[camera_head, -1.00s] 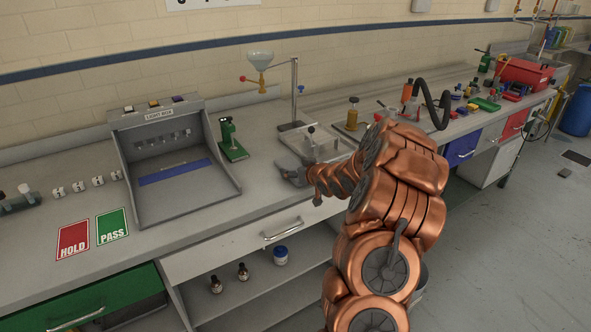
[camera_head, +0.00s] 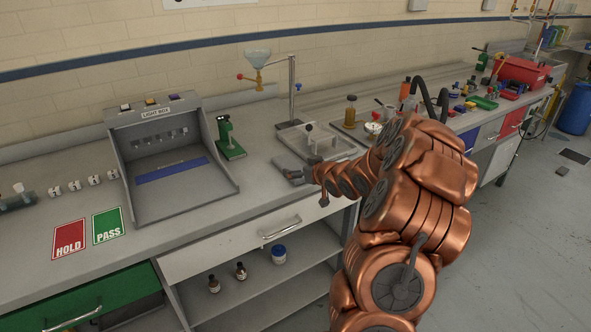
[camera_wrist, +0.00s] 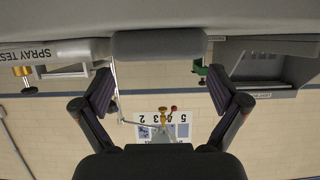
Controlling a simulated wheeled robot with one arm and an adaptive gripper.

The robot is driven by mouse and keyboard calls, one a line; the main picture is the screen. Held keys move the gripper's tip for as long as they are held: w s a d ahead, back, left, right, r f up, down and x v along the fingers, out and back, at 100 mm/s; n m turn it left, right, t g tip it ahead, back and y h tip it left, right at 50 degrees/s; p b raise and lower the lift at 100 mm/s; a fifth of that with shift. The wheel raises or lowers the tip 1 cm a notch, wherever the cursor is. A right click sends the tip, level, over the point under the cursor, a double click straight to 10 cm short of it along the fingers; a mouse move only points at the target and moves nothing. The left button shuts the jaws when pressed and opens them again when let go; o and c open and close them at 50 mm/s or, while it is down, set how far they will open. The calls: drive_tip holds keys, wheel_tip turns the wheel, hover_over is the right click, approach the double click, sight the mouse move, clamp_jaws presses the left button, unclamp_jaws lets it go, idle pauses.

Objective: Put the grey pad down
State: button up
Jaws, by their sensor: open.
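The grey pad (camera_head: 287,164) lies on the worktop near its front edge, just left of the end of my arm in the head view. In the wrist view, which is upside down, a dark grey rounded block that looks like the pad (camera_wrist: 157,43) sits at the bench edge. My gripper (camera_wrist: 167,95) is open, its two fingers wide apart. Nothing is between the fingertips, and the block is beyond them, apart. In the head view my gripper (camera_head: 306,175) is small and partly hidden by my arm, so its exact gap to the pad is unclear.
A light box (camera_head: 170,150) and a green stand (camera_head: 228,140) are left of the pad. A spray-test stand with a funnel (camera_head: 257,58) and a clear tray (camera_head: 316,142) are behind it. HOLD (camera_head: 69,240) and PASS (camera_head: 109,227) cards lie at left. The worktop between is clear.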

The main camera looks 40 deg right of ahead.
drive_tip(key=v, duration=0.7)
drive_tip(key=shift+s+b, duration=0.25)
drive_tip(key=shift+b, duration=0.05)
drive_tip(key=shift+a, duration=0.15)
